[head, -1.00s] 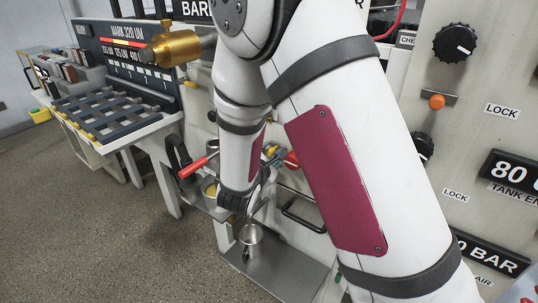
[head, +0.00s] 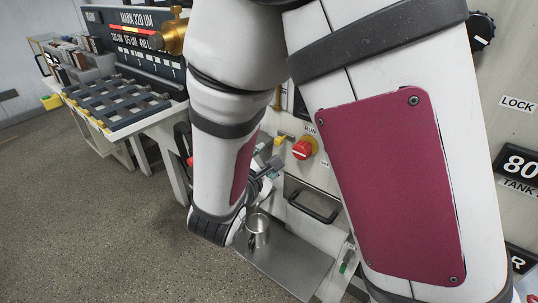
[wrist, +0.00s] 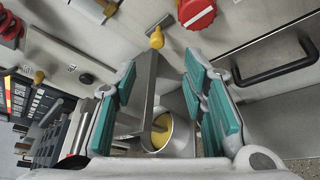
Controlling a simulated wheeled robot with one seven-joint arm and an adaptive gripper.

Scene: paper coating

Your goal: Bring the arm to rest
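My arm fills the middle of the head view, and my gripper (head: 264,180) is partly hidden behind its last link. In the wrist view my gripper (wrist: 161,72) has its teal-padded fingers apart, with nothing seen clamped between them. A metal cup (wrist: 181,125) with something yellow inside shows between and beyond the fingers. I cannot tell how far it is from them. In the head view a metal cup (head: 258,229) stands upright on the low metal plate, just below my gripper.
The machine panel has a red knob (head: 302,149) and a dark handle (head: 313,203) close to my gripper. A bench with a slatted rack (head: 118,103) stands at the left. A thin metal plate (wrist: 146,85) stands near the fingers. The floor at lower left is clear.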

